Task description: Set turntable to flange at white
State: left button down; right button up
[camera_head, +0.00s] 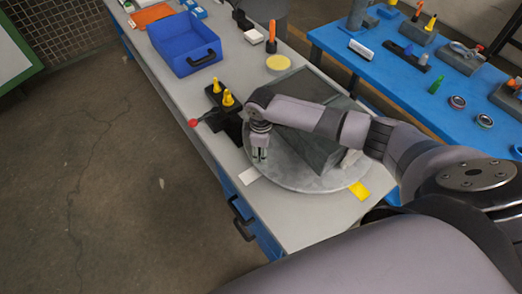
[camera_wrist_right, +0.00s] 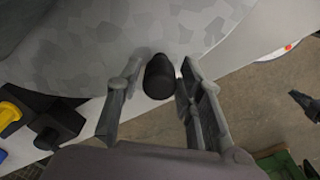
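The turntable (camera_head: 300,183) is a round grey disc on the bench, and its mottled surface fills the top of the right wrist view (camera_wrist_right: 90,45). A dark grey angular block (camera_head: 322,142) stands on it, partly behind my right arm; I cannot tell which part is the flange. A white marker (camera_head: 249,176) lies at the disc's left edge. A yellow marker (camera_head: 360,190) lies at its right. My right gripper (camera_head: 260,155) points down at the disc's left edge. In the wrist view its open fingers stand either side of a black knob (camera_wrist_right: 159,77). My left gripper is not in view.
A black fixture with yellow pegs (camera_head: 228,99) and a red knob (camera_head: 192,122) stand close to the right gripper. A blue bin (camera_head: 184,45) is farther back. A blue table (camera_head: 395,60) with tools lies beyond. Floor is clear at left.

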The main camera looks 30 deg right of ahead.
grip_shut()
jog(key=shift+w, duration=0.1)
dwell(0.5)
